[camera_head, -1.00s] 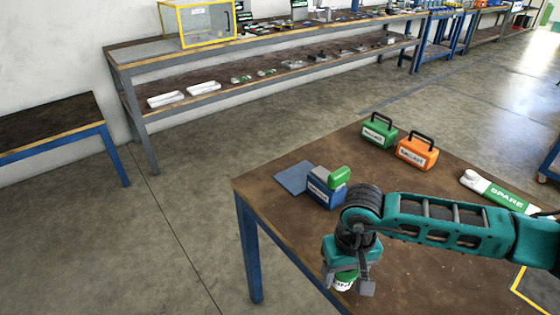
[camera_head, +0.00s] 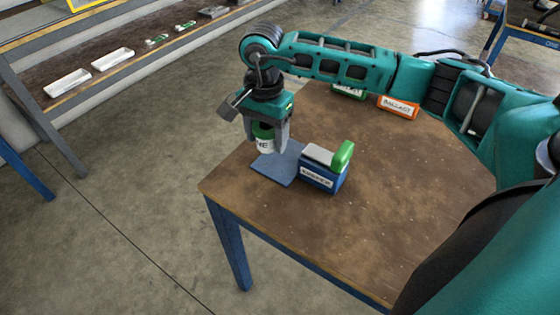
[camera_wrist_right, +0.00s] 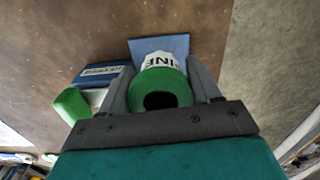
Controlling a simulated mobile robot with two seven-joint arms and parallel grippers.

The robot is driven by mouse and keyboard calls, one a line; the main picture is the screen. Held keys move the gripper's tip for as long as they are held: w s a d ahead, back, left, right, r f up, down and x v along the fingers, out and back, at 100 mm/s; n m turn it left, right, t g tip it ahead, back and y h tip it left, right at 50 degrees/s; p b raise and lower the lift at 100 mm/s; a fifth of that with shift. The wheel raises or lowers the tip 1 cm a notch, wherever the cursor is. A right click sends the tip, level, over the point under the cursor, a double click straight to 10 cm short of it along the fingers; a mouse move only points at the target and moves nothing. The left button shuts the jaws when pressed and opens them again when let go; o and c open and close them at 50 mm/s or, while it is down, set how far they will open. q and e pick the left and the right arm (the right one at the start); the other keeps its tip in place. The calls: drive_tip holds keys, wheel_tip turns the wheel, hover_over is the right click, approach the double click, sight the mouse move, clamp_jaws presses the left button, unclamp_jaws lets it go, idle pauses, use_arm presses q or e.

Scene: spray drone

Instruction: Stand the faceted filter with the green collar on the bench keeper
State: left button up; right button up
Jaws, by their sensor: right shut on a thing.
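The filter with the green collar (camera_wrist_right: 163,82) has a white lettered body. It is between the fingers of my right gripper (camera_head: 267,143), which is shut on it. In the head view the filter (camera_head: 264,147) hangs roughly upright, white part down, over the far left part of the bench. A flat blue pad (camera_head: 277,168) lies beside the block, below the filter. Whether the filter touches the pad is unclear. My left gripper is out of view.
The brown bench (camera_head: 300,225) is clear in front of the block. A green case (camera_head: 348,92) and an orange case (camera_head: 398,106) stand at its back, partly behind my right arm. A shelf with white trays (camera_head: 112,58) is beyond the floor gap at left.

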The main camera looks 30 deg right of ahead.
drive_tip(key=w+d+r+m+b, duration=0.3)
drive_tip(key=d+r+m+b, duration=0.15)
drive_tip(key=r+m, duration=0.85)
drive_tip(key=f, duration=0.5)
drive_tip(key=f+m+b, duration=0.1)
drive_tip(key=f, duration=0.5)
drive_tip(key=f+m, duration=0.1)
drive_tip(key=f, duration=0.5)
drive_tip(key=shift+w+d+f, duration=0.15)
drive_tip(key=shift+d, duration=0.25)
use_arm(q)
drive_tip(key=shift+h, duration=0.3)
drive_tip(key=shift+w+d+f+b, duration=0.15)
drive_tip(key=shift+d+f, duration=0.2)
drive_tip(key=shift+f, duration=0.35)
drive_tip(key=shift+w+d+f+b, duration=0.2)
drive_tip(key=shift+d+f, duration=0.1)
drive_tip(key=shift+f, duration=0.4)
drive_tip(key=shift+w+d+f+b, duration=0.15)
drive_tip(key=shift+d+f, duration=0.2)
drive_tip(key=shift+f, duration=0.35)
use_arm(e)
drive_tip(key=shift+f, duration=2.25)
drive_tip(key=shift+f, duration=0.15)
drive_tip(key=o, duration=1)
drive_tip(key=shift+o, duration=0.2)
